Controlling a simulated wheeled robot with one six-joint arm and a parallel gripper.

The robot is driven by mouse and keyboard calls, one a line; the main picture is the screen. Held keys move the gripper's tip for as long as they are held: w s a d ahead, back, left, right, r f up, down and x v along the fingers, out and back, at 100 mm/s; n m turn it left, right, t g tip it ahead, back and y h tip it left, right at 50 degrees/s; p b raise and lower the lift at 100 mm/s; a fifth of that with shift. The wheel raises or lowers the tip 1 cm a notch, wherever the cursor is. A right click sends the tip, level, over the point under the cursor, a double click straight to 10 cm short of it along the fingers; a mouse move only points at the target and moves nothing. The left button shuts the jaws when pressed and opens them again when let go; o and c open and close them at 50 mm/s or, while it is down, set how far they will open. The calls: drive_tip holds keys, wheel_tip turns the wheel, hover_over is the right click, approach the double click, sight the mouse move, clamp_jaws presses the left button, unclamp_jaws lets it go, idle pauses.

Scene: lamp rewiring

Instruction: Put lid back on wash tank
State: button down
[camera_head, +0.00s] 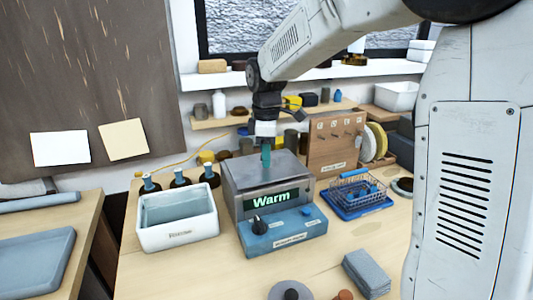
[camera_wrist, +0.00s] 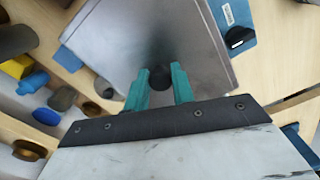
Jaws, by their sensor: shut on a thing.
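The wash tank (camera_head: 266,207) is a grey metal box with a green "Warm" display and a blue front panel with a black knob. Its flat grey metal lid (camera_head: 290,165) lies over the tank top; I cannot tell whether it is fully seated. My gripper (camera_head: 266,158) points down over the middle of the lid. In the wrist view, the teal fingers of my gripper (camera_wrist: 160,88) are around the round black lid knob (camera_wrist: 160,77), shut on it. The lid (camera_wrist: 125,45) fills the upper middle there. The lid knob is hidden by the fingers in the head view.
A white water-filled rinse tub (camera_head: 177,222) stands left of the tank, with dark bottles behind it. A wire basket on a blue tray (camera_head: 352,208) is at right, and a wooden rack (camera_head: 330,145) behind. Grey cloths (camera_head: 367,272) and a round grey lid-like disc (camera_head: 280,290) lie in front.

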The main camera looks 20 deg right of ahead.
drive_tip(key=shift+f, duration=0.25)
drive_tip(key=c, duration=1.1)
unclamp_jaws()
wheel_tip(320, 180, up, 8)
drive_tip(key=shift+f, duration=0.1)
drive_tip(key=shift+m, duration=0.4)
drive_tip(key=s+m, duration=0.1)
drive_tip(key=s+f+m, duration=0.1)
drive_tip(key=s, duration=0.1)
drive_tip(key=s+f+m, duration=0.1)
drive_tip(key=s+m, duration=0.1)
drive_tip(key=shift+d+f+g, duration=0.2)
drive_tip(key=shift+g, duration=0.2)
drive_tip(key=s+d+f+m+t, duration=0.1)
drive_tip(key=s+m, duration=0.3)
drive_tip(key=s, duration=0.9)
drive_tip(key=s+d+m+t, duration=0.1)
drive_tip(key=s+m, duration=0.3)
drive_tip(key=s, duration=1)
drive_tip(key=shift+d+f+m, duration=0.25)
drive_tip(key=shift+f+m, duration=0.05)
drive_tip(key=shift+f, duration=0.1)
